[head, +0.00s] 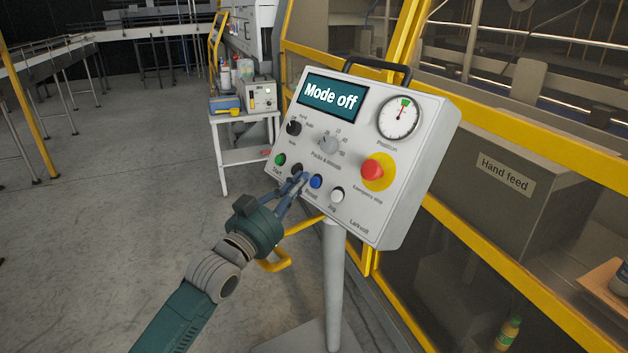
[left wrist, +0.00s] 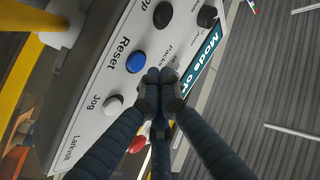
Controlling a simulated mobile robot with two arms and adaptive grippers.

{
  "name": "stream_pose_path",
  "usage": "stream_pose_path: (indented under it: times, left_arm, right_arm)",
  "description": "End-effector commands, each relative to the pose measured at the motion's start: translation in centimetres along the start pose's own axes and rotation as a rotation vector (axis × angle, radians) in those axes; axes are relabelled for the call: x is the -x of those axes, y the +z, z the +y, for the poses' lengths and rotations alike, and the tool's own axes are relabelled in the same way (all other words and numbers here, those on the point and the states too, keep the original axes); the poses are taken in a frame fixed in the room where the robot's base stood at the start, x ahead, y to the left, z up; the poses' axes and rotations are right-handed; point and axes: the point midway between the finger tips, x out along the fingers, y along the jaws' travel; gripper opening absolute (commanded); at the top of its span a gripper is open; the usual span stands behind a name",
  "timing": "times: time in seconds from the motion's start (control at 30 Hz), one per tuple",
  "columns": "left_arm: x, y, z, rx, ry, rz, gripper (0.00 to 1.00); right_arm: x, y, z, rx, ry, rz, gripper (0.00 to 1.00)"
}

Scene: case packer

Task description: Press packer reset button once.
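The control panel (head: 345,215) is a light grey box on a post, and its display (head: 332,96) reads "Mode off". The blue reset button (head: 316,181) sits in the panel's lower row, between the dark stop button and the white jog button (head: 337,194). It also shows in the left wrist view (left wrist: 136,62), with the label "Reset" beside it. My left gripper (head: 301,178) is shut and empty, its fingertips (left wrist: 160,76) together in front of the panel just beside the blue button. I cannot tell whether they touch the panel. My right gripper is not in view.
The green start button (head: 280,159), dark stop button (left wrist: 163,15), knobs and red emergency stop (head: 372,169) are close by on the panel. A yellow guard frame (head: 465,232) stands behind the panel. A small white table (head: 247,155) stands behind left; open floor lies left.

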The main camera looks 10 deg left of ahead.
Motion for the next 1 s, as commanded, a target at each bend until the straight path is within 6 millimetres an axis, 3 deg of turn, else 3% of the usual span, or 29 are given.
stream_pose_path:
  times: [0.4, 1.0]
  left_arm:
    - [2.6, -2.0, -1.9, -0.001, 0.0, -0.001, 0.0]
    - [2.7, -2.0, -2.0, 0.0, 0.0, 0.0, 0.0]
  right_arm:
    - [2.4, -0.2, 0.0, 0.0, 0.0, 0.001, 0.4]
    - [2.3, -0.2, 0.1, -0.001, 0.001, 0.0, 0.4]
